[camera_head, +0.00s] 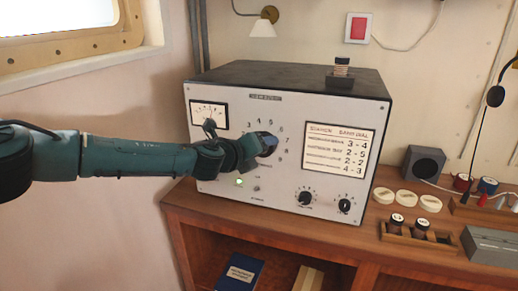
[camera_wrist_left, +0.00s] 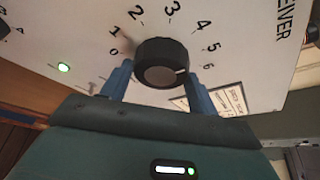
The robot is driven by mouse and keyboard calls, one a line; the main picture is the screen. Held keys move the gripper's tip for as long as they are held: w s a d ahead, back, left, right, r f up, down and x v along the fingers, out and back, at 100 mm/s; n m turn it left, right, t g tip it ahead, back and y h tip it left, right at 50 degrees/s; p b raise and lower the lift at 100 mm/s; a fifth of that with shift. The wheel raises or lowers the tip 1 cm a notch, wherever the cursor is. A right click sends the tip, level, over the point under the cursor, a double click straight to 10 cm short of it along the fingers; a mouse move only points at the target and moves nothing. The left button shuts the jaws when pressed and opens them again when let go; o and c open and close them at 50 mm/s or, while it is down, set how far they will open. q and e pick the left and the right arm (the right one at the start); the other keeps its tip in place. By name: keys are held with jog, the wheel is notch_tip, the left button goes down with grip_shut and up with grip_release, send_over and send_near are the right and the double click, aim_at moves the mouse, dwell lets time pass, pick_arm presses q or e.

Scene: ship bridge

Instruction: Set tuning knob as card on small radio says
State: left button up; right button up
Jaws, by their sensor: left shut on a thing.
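The tuning knob is a large dark knob on the front of the receiver (camera_head: 240,107); its face shows in the left wrist view (camera_wrist_left: 160,75). Numbers from 0 to 6 curve around it there, and a pale mark on its right side points roughly toward 6. My left gripper (camera_head: 252,150) is shut on the knob; its blue fingers (camera_wrist_left: 158,88) flank it on both sides. A station card (camera_head: 337,147) on the receiver lists number pairs such as 3-4, 2-5, 2-2 and 4-3. I cannot make out a card on a small radio. My right gripper is out of view.
Two small knobs (camera_head: 305,197) sit low on the receiver, and a green lamp (camera_head: 239,183) glows. A dark speaker-like box (camera_head: 423,163), pale discs (camera_head: 407,197) and a rack of small knobs (camera_head: 408,228) stand on the wooden desk to the right.

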pick_arm(q)
jog(key=shift+m+y, duration=0.5)
jog(key=shift+m, duration=0.1)
jog(key=o, duration=1)
jog(key=shift+c, duration=0.2)
jog(key=b+v, duration=0.1)
jog(key=v, duration=1.2)
jog(key=shift+s, duration=0.1)
